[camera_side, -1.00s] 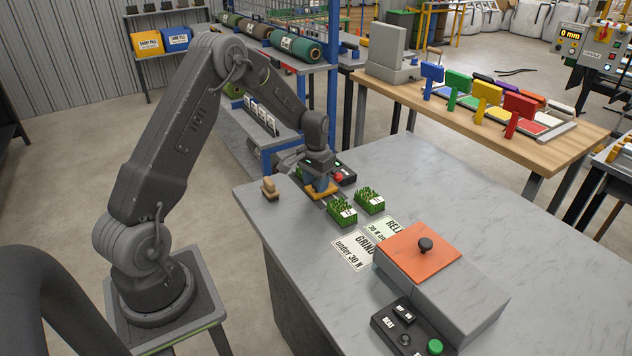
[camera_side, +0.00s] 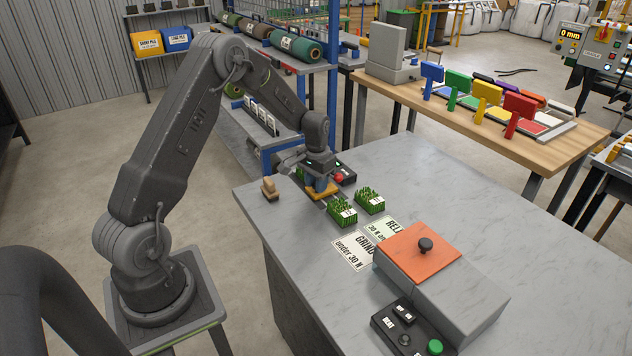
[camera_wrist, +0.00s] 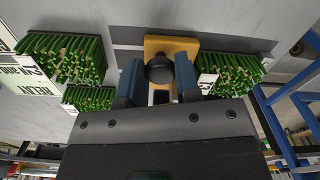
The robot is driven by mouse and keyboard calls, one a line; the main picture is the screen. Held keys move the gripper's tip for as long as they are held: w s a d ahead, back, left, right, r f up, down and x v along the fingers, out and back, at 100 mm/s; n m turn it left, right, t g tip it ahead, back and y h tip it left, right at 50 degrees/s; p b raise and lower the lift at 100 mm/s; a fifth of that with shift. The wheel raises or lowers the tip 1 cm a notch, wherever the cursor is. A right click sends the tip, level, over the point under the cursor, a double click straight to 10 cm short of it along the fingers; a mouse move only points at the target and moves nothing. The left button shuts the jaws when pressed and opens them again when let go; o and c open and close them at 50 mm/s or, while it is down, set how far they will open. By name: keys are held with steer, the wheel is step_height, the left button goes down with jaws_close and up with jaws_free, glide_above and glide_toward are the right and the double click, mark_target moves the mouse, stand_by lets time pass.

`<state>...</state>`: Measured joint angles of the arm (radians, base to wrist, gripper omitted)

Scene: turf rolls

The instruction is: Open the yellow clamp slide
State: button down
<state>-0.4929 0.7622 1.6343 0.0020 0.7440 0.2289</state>
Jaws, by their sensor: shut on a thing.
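The yellow clamp slide (camera_side: 323,193) lies on the grey bench beneath my gripper (camera_side: 317,182). In the wrist view the slide (camera_wrist: 172,45) is a yellow plate with a round black knob (camera_wrist: 159,69) on it. My gripper (camera_wrist: 159,78) has its two blue fingers on either side of the knob, shut on it. In the side view my gripper and wrist hide the knob and part of the slide.
Green turf pieces (camera_side: 343,212) and (camera_side: 369,200) stand close to the slide. A dark box with a red button (camera_side: 339,177) is just behind. A grey box with an orange lid (camera_side: 420,248) stands at the front right.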

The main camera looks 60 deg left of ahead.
steer(key=d, duration=0.2)
steer(key=shift+d, duration=0.35)
steer(key=c, duration=1.1)
jaws_free()
step_height(320, 180, up, 14)
